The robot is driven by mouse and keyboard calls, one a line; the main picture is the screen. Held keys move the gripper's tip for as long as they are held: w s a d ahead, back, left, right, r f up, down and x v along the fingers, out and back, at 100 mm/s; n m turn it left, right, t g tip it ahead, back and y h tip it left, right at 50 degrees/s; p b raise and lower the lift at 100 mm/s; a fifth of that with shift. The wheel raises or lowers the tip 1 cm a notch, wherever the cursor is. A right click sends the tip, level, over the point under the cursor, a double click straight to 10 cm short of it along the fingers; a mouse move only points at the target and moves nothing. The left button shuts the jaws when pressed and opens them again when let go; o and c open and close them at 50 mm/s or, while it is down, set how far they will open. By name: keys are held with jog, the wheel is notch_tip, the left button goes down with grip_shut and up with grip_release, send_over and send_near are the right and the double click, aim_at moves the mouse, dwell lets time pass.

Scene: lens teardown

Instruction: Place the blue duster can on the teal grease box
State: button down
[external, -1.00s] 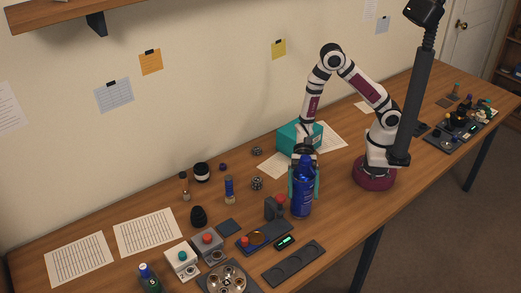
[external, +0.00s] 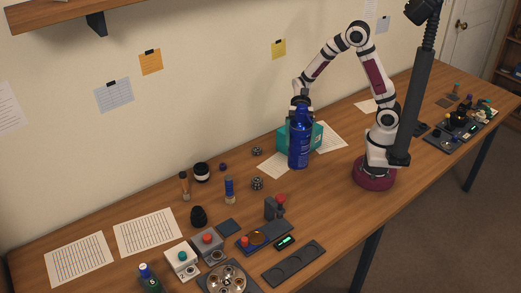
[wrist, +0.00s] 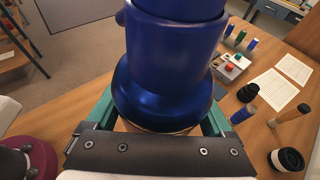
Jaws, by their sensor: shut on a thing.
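The blue duster can (external: 299,145) is upright in my gripper (external: 301,119), lifted off the table. In the external view it hides part of the teal grease box (external: 318,137), which sits on the table behind it. I cannot tell how far the can is from the box in depth. In the wrist view the can (wrist: 172,65) fills the middle between the teal fingers, and the gripper (wrist: 165,128) is shut on it. The box does not show in the wrist view.
Paper sheets (external: 330,138) lie by the box. Small lens parts (external: 257,184), a black-and-white cylinder (external: 202,172) and a dark tray (external: 293,263) are on the table to the left and front. A dark post (external: 410,105) stands beside my arm.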

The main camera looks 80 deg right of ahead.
jog(key=w+d+r+m+t, duration=0.1)
jog(key=d+r+m+t, duration=0.15)
jog(key=d, duration=0.55)
jog(key=w+d+r+m+t, duration=0.1)
jog(key=d+r+m+t, duration=0.15)
jog(key=d, duration=0.55)
jog(key=s+d+r+m+t+h, duration=0.2)
jog(key=s+d+t, duration=0.15)
jog(key=d, duration=0.45)
jog(key=s+d+r+m+t+h, duration=0.25)
jog(key=s+d, duration=0.25)
jog(key=d, duration=0.4)
jog(key=w+a+f, duration=0.7)
jog(key=w+f, duration=0.1)
jog(key=f, duration=0.2)
jog(key=shift+w+f+g, duration=0.15)
jog(key=shift+w+g, duration=0.15)
jog(key=shift+w, duration=0.1)
jog(key=shift+y, duration=0.25)
grip_release()
jog(key=shift+f, duration=0.1)
jog(key=v, duration=1.2)
